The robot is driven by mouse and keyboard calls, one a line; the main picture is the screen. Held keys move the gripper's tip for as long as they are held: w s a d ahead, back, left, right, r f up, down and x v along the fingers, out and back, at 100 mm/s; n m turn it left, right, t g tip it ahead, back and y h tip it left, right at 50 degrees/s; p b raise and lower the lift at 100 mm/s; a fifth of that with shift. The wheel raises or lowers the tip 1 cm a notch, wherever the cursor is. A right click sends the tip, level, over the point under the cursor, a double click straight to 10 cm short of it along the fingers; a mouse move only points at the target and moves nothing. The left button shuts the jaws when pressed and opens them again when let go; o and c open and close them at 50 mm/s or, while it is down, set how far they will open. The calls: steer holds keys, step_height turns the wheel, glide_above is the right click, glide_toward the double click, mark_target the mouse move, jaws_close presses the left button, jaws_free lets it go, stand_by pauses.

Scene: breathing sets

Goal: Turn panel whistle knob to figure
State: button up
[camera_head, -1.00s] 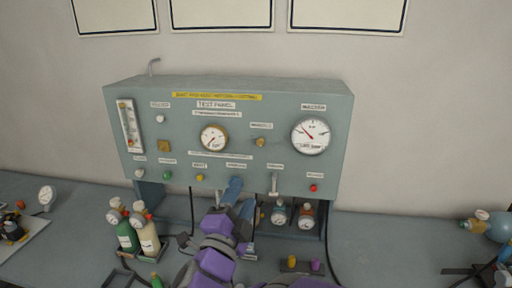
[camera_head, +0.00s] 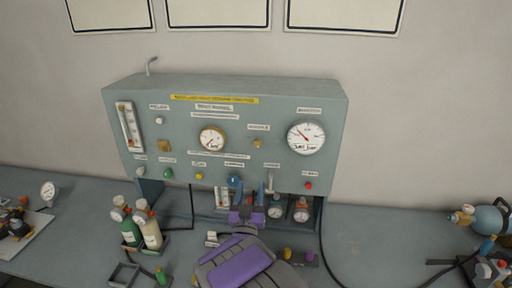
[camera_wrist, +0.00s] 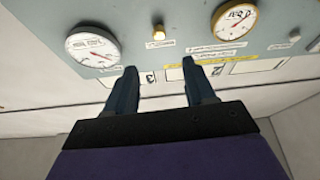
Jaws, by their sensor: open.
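The green-grey test panel (camera_head: 285,171) stands against the wall, with gauges, labels and knobs on its front. Its labels are too small for me to tell which knob is marked whistle. A brass knob (camera_head: 258,143) sits between the small gauge (camera_head: 212,139) and the larger white gauge (camera_head: 306,138). In the wrist view the brass knob (camera_wrist: 158,32) lies beyond my fingertips, roughly in line with the gap between them. My gripper (camera_wrist: 159,67) is open and empty, apart from that knob. In the head view my gripper (camera_head: 249,192) is low in front of the panel, partly hiding its lower edge.
The lower row has a green knob (camera_head: 167,174), a yellow knob (camera_head: 199,176), a grey lever (camera_head: 270,181) and a red knob (camera_head: 308,185). Green and cream bottles (camera_head: 151,234) stand at left. A blue cylinder (camera_head: 490,219) lies at right. Bench between is partly clear.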

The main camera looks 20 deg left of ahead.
mark_target(257, 147)
steer(key=x, duration=1.6)
steer(key=shift+d, duration=0.1)
steer(key=shift+r, duration=0.1)
